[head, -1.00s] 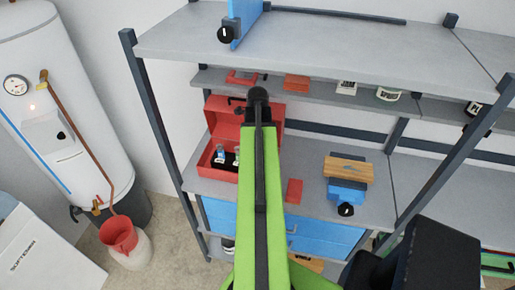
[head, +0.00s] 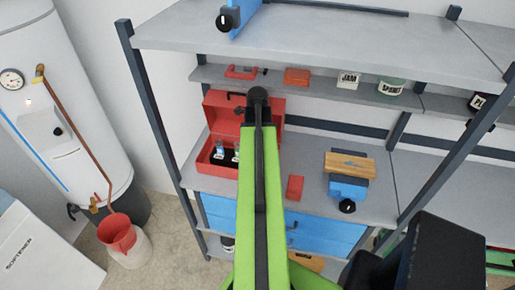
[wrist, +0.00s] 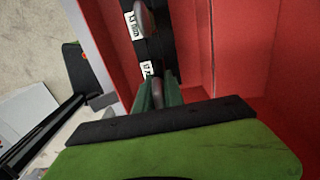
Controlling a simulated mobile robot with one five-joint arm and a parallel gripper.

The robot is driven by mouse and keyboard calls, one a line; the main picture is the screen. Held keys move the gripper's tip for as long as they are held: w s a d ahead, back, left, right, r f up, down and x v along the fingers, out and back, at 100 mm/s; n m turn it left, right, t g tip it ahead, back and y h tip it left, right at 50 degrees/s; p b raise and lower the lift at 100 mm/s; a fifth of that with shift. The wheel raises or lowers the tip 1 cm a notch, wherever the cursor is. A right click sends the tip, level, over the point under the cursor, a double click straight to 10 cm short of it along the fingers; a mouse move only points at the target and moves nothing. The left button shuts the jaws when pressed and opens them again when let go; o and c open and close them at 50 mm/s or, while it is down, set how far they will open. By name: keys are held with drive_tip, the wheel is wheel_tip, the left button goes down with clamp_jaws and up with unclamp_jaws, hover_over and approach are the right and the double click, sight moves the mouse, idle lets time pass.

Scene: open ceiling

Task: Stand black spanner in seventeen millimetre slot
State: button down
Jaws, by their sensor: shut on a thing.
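The red toolbox (head: 222,186) stands open on the middle shelf, lid up at the back. Inside it is a dark rack (wrist: 157,46) with white labels, one seeming to read 13 mm and a lower one (wrist: 146,68), partly hidden, seeming to read 17. A grey rounded tool end (wrist: 145,18) shows by the upper label. In the wrist view my gripper's dark green fingers (wrist: 156,94) are low beside the rack at the lower label, shut on a thin piece, taken as the black spanner, mostly hidden. I cannot tell whether it is in the slot. My arm hides the gripper in the head view.
The toolbox's red walls are close to the gripper on both sides. A red block (head: 295,188) and a blue vise-like tool with a wooden board (head: 349,165) stand to its right. An upper shelf (head: 320,38) overhangs. A water heater (head: 62,110) stands at left.

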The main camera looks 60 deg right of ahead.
drive_tip(key=shift+f+b, duration=1.15)
drive_tip(key=shift+f, duration=0.1)
drive_tip(key=c, duration=1.4)
unclamp_jaws()
drive_tip(key=shift+o, duration=0.2)
drive_tip(key=shift+r, duration=0.1)
wheel_tip(320, 180, up, 17)
drive_tip(key=p, duration=1.7)
drive_tip(key=shift+r, duration=0.15)
drive_tip(key=shift+s, duration=0.15)
